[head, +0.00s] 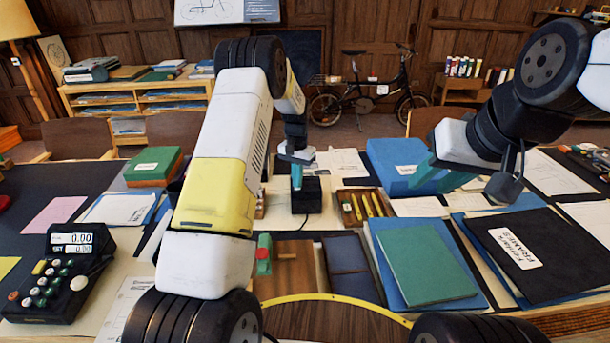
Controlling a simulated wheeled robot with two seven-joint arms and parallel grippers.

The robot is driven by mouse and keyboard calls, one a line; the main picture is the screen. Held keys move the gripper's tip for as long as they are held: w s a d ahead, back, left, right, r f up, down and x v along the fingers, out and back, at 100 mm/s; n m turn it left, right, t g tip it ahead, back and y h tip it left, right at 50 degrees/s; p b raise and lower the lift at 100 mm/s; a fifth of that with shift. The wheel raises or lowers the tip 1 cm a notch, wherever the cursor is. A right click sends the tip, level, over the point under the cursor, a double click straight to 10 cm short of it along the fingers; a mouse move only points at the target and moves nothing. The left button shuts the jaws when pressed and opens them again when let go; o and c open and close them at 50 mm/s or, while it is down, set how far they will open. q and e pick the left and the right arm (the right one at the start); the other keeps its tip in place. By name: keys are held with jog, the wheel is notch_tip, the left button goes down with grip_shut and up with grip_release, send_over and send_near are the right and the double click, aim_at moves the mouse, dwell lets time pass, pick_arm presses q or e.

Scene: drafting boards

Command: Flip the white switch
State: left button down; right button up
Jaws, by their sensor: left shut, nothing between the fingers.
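My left gripper (297,184) points down with its teal fingers together and empty. Its tips are at the top of a small black box (308,200) near the middle of the table. I cannot tell whether they touch it. No white switch can be made out; the gripper hides part of the box's top. My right gripper (438,185) is held over the right side of the table, in front of a blue box (398,160). Its two teal fingers are apart, with nothing seen between them.
A wooden tray (347,211) with yellow items lies right of the black box. Green and blue folders (425,262) and a black folder (535,255) lie at right. A device with a number display (60,275) and green box (153,166) stand at left.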

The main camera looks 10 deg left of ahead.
pick_arm(q)
jog(key=shift+r, duration=3.45)
jog(key=s+r+n+t+h, duration=0.1)
jog(key=s+r+n+t, duration=0.15)
jog(key=s+r, duration=1.55)
jog(key=s+r+t, duration=0.1)
jog(key=s+t, duration=0.1)
jog(key=s, duration=0.8)
jog(key=s+r+t+h, duration=0.1)
jog(key=s+r, duration=0.1)
jog(key=s, duration=0.7)
jog(key=shift+s+r+n+t, duration=0.3)
jog(key=shift+s+n+t, duration=0.05)
jog(key=shift+s, duration=0.05)
